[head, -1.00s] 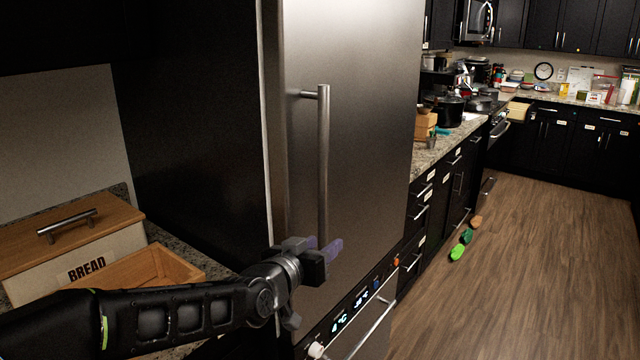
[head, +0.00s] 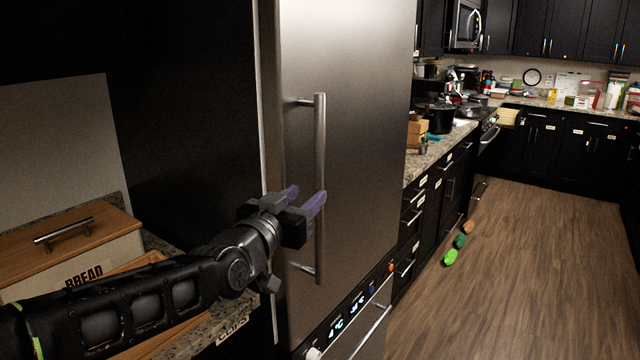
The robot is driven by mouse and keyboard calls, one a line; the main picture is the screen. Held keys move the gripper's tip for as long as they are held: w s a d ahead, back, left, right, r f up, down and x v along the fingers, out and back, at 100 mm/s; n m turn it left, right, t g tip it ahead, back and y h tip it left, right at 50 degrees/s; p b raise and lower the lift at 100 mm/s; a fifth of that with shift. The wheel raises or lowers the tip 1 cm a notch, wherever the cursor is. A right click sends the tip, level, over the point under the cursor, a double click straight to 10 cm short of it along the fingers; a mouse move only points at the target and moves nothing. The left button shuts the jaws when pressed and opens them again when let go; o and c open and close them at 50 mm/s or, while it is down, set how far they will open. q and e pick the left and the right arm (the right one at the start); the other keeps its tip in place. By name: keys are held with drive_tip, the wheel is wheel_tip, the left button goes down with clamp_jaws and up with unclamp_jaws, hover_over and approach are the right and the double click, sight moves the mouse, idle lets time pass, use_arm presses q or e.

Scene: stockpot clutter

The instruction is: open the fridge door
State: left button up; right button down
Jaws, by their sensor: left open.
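The fridge door (head: 365,130) is a tall brushed-steel panel in the middle of the head view, and it looks shut. Its long vertical bar handle (head: 320,140) stands off the left part of the door. My left gripper (head: 306,198) is open, with its purple fingertips at the lower half of the handle. One finger shows left of the bar and the other overlaps the bar in the picture. I cannot tell whether they touch it. My right gripper is not in view.
A wooden bread box (head: 70,245) stands on the counter at left, partly behind my left arm. A lower drawer handle (head: 370,330) sticks out below the display strip. Several small coloured things (head: 451,257) lie on the floor, which is otherwise clear at right.

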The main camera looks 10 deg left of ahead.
sight(318, 185)
use_arm(q)
drive_tip(key=w, duration=0.2)
drive_tip(key=w+p, duration=0.1)
drive_tip(key=w, duration=0.1)
drive_tip(key=w+d+p, duration=0.1)
drive_tip(key=w, duration=0.1)
drive_tip(key=shift+w+d, duration=0.1)
drive_tip(key=shift+w, duration=0.65)
clamp_jaws()
drive_tip(key=shift+d, duration=0.1)
idle(0.7)
